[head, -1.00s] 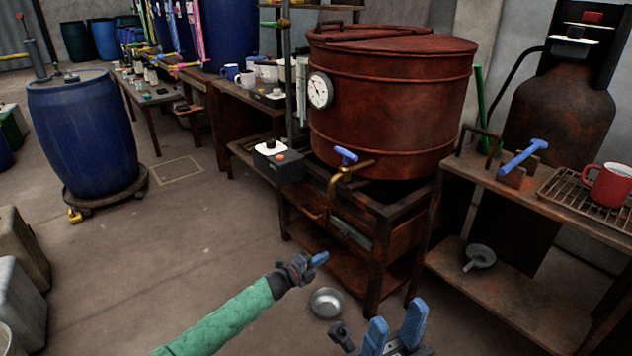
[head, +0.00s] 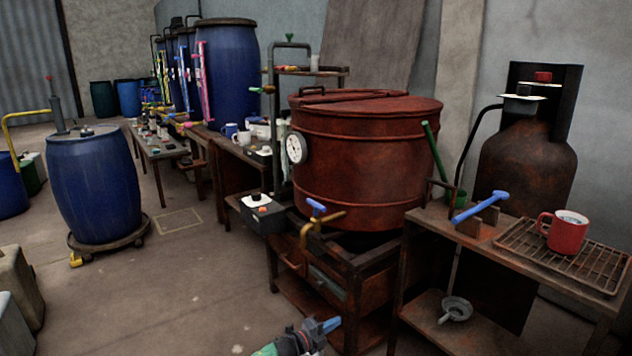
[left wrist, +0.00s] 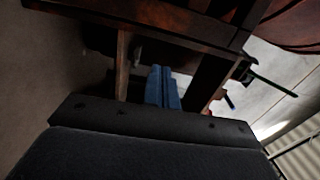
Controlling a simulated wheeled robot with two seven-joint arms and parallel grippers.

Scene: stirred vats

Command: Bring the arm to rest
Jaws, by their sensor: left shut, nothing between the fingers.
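My left gripper (head: 326,327) shows at the bottom edge of the head view, with a bit of its green sleeve behind it. Its blue fingers (left wrist: 163,88) are pressed together and empty in the left wrist view. The gripper appears in front of the lower frame of the vat stand (head: 345,318), apart from it as far as I can tell. Most of my left arm is below the picture. My right gripper is in neither current view.
A rusty red vat (head: 365,160) with a dial gauge (head: 296,148) and blue-handled tap (head: 317,208) stands on the frame. The right bench holds a red mug (head: 564,233), a wire rack (head: 520,240) and a blue-handled tool (head: 482,205). The floor left (head: 190,290) is clear.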

